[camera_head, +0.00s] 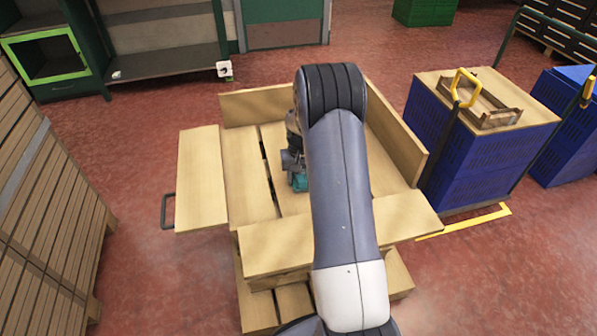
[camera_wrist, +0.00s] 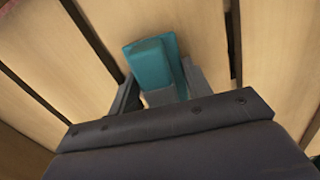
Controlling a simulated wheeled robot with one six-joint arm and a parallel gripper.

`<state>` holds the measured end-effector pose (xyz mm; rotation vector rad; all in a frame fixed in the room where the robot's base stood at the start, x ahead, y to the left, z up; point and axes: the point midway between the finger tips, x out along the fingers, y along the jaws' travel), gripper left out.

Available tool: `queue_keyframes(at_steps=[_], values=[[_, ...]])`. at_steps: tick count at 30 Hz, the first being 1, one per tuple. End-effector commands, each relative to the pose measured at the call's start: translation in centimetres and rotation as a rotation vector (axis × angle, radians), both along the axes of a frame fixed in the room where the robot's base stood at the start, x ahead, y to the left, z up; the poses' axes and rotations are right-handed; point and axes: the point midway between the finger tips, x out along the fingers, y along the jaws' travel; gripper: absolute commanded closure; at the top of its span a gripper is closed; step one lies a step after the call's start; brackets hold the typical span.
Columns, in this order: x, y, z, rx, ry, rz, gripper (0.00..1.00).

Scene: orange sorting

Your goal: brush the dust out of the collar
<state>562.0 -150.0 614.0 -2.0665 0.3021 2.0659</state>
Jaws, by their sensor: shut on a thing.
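The wooden collar (camera_head: 408,151) has plank walls around a slatted wooden floor; one side lies out flat to the left. My gripper (camera_head: 291,160) is inside it, low over the floor and partly hidden by my arm. It is shut on a teal block-like thing (camera_head: 299,182), which looks like the brush. The teal brush also shows in the wrist view (camera_wrist: 150,63), between the dark fingers of my gripper (camera_wrist: 160,88). Its bristles are hidden, and I cannot tell whether it touches the slats. No dust can be made out clearly.
Blue crates (camera_head: 479,150) with a wooden top carrying a small wooden tray (camera_head: 487,117) stand close on the right. A slatted wooden stack (camera_head: 45,215) stands at the left. A dark handle (camera_head: 167,211) sticks out at the collar's left. Red floor is free between them.

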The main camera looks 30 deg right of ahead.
Motion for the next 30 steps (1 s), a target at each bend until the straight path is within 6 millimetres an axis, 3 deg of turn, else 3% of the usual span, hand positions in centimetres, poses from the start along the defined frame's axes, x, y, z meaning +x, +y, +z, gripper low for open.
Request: queue_keyframes(at_steps=[21,30], values=[[-4.7,1.0,0.1,0.001,0.002,0.0,0.72],[-5.2,1.1,0.1,0.0,-0.001,0.0,0.72]])
